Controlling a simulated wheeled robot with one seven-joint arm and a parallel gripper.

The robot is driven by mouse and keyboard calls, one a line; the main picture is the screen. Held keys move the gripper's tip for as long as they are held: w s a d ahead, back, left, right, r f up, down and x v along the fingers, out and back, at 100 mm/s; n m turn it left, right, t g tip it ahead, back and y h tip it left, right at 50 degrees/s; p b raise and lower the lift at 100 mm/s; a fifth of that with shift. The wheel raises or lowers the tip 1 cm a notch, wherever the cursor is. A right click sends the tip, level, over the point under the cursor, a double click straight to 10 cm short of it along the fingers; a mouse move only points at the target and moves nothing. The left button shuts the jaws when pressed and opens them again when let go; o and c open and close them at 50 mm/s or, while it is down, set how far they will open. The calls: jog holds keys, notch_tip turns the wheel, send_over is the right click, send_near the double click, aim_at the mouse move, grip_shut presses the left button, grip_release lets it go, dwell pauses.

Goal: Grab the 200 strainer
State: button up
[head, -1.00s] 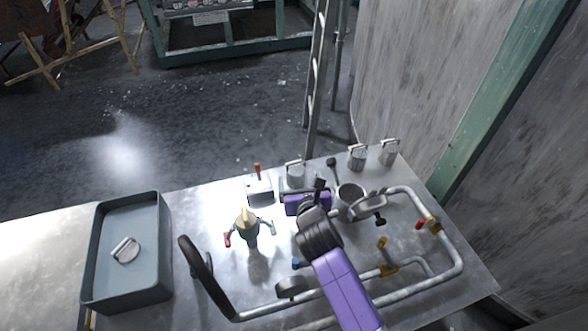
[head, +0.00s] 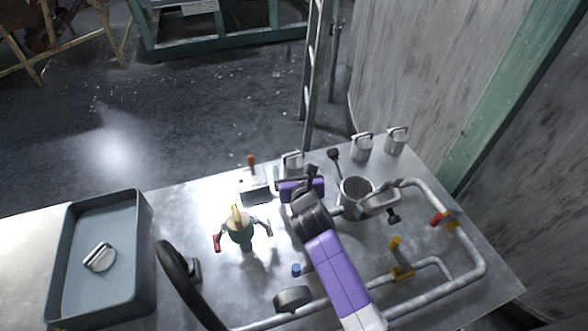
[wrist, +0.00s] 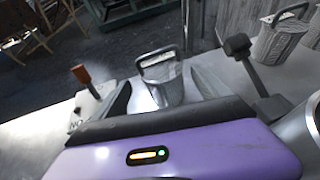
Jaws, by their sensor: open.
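A grey metal strainer cup with a loop handle (head: 292,162) stands upright at the table's back edge. It also shows in the wrist view (wrist: 168,88), straight ahead between the fingers. Two similar strainers, one (head: 361,148) and another (head: 396,141), stand to its right. I cannot read a number on any, so I cannot tell which is the 200. My gripper (wrist: 160,92) is open, its dark fingers pointing at the first strainer with one on either side of the view of it. Whether they reach around it is unclear. In the head view my purple gripper body (head: 300,190) hides the fingertips.
A grey tray (head: 145,215) at left holds a small lidded metal piece (head: 99,257). A green-bodied tool (head: 240,232), an open metal cup (head: 357,190), a black-headed rod (head: 334,156) and metal piping (head: 462,240) surround my arm.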

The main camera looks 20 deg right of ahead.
aim_at(294, 163)
jog(key=b+x, duration=0.1)
jog(key=x, duration=0.3)
jog(key=shift+w+d+f, duration=0.25)
jog(key=shift+w, duration=0.05)
jog(key=c, duration=1.6)
jog(key=shift+r, duration=0.1)
